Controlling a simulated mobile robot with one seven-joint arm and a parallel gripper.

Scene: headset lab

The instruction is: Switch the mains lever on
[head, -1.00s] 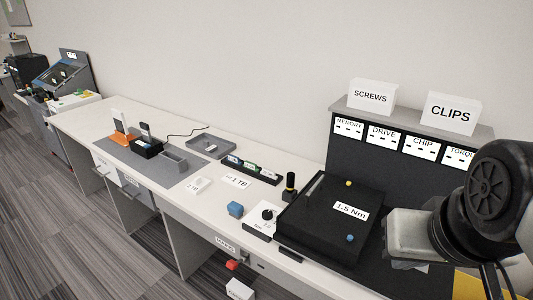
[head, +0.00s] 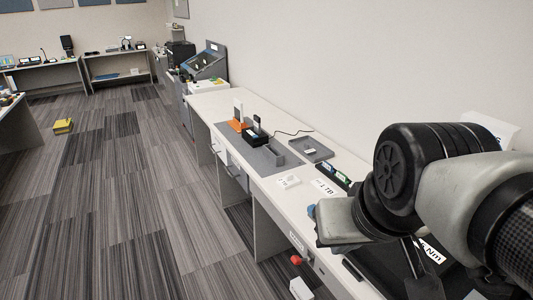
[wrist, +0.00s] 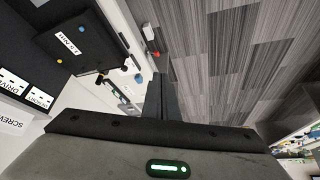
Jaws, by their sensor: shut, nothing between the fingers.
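The mains lever (head: 297,259) is a small red handle on the bench's front face, just below a white label (head: 297,241). In the wrist view the red handle (wrist: 156,54) shows beyond my fingertips, near the bench edge. Its on or off position is too small to tell. My gripper (wrist: 161,88) is shut and empty, apart from the lever. In the head view my arm covers the bench's right part, and the fingertips cannot be made out clearly.
A white box (head: 300,288) sits low in front of the bench, below the lever. The black 1.5 Nm pad (wrist: 72,40) lies on the bench top. Trays and a grey mat (head: 258,157) lie further along.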

